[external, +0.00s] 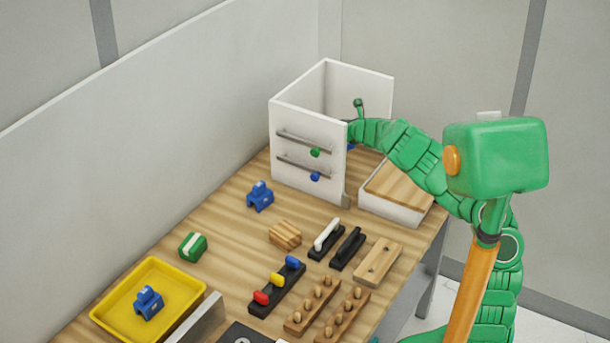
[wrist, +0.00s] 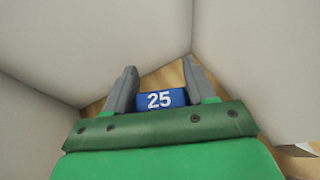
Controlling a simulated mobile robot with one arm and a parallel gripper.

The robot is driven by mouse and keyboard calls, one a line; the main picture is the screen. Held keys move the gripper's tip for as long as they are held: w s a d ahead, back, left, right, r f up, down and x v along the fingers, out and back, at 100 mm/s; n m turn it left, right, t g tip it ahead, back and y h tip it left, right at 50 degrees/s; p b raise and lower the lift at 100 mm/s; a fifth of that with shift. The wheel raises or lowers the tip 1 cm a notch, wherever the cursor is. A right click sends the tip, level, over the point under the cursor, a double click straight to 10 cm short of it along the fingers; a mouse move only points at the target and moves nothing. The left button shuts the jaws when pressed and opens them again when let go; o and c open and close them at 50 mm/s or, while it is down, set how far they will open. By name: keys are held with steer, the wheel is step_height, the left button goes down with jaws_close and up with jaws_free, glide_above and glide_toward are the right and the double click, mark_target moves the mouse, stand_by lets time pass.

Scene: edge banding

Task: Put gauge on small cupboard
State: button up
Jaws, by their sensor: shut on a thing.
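My gripper (wrist: 160,85) is shut on a blue gauge (wrist: 161,99) marked 25, which sits between its grey fingers in the wrist view. In the external view my arm reaches to the right edge of a tall white open-topped unit (external: 308,150), and the fingers are mostly hidden there. Only a small bit of blue shows by the hand. A low white box with a wooden top (external: 398,190) stands just right of the tall unit, partly behind my arm. I cannot tell which of these two is the small cupboard.
A similar blue block (external: 260,196) stands on the wooden bench, and another (external: 148,302) is in a yellow tray (external: 97,318). A green block (external: 193,246), a striped wooden block (external: 285,235) and several racks fill the bench front. White walls close in around my gripper in the wrist view.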

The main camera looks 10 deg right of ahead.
steer(key=w+f, duration=0.2)
steer(key=f, duration=0.1)
steer(key=w+f, duration=0.1)
steer(key=shift+w+a+f, duration=0.1)
steer(key=shift+a+f, duration=0.05)
steer(key=shift+a, duration=0.1)
steer(key=shift+f, duration=1.3)
steer(key=shift+f, duration=0.1)
steer(key=o, duration=1.1)
